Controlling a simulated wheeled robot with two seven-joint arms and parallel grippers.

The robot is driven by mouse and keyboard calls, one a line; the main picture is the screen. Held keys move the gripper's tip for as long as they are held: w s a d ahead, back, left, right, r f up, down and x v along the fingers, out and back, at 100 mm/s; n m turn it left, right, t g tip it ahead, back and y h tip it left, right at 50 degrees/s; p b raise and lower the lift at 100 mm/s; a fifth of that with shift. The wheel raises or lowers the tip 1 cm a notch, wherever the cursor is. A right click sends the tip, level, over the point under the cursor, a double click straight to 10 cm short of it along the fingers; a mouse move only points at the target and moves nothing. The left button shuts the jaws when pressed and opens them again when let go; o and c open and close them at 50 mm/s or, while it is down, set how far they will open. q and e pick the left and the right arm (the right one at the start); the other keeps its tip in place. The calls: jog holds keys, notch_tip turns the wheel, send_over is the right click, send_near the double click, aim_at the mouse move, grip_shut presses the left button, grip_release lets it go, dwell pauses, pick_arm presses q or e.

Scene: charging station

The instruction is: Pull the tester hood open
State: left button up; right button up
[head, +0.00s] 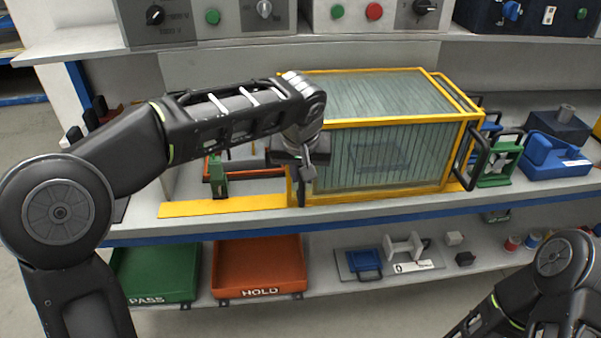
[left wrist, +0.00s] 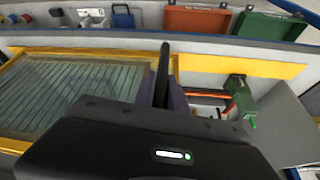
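The tester hood (head: 385,155) is a clear ribbed box in a yellow frame on the bench, and it covers the tester's right part. It also shows in the left wrist view (left wrist: 75,85). My left gripper (head: 306,172) is at the hood's left end. In the left wrist view a black upright handle bar (left wrist: 164,62) stands between the fingers of my left gripper (left wrist: 163,95), which close in on both its sides. The lower part of the bar is hidden by the gripper body. My right gripper is out of view; only the right arm shows at lower right.
Left of the hood lies a yellow base strip (head: 225,206) with a green fixture (head: 217,178). A black handle (head: 478,155), a green stand (head: 498,165) and a blue device (head: 552,157) are at right. PASS (head: 155,272) and HOLD (head: 258,262) trays sit below.

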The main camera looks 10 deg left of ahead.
pick_arm(q)
jog(key=o, duration=0.4)
jog(key=shift+v, duration=3.9)
jog(key=shift+s, duration=0.15)
